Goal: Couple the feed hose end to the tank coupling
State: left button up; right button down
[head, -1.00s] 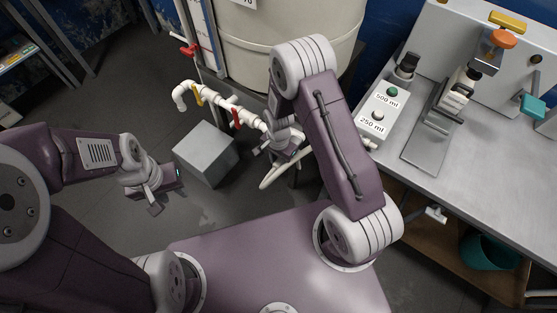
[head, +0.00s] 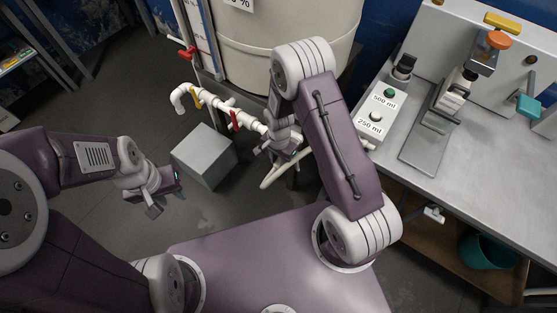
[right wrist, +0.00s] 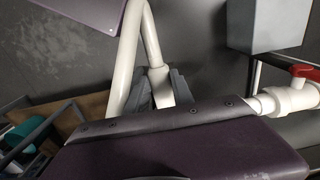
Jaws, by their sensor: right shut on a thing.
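The white feed hose (head: 270,178) hangs in a bend below my right gripper (head: 287,152). The right wrist view shows the hose (right wrist: 124,65) bending down to its white end (right wrist: 160,88), between the dark fingers of my right gripper (right wrist: 162,92), shut on it. The tank coupling (right wrist: 258,105), at the end of the white pipe, lies to the right of the fingers and is partly hidden by my gripper body. I see a gap between hose end and coupling there. My left gripper (head: 165,196) appears open and empty, away from the pipe.
The white pipe (head: 213,103) carries yellow and red valve handles in front of the large cream tank (head: 285,55). A grey block (head: 204,155) stands on the floor below. A grey bench (head: 480,150) with button panel and apparatus stands right; a teal bucket (head: 488,252) is beneath.

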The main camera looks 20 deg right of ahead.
jog(key=c, duration=1)
grip_release()
jog(key=shift+d, duration=0.1)
notch_tip(320, 180, up, 9)
jog(key=shift+p, duration=1.05)
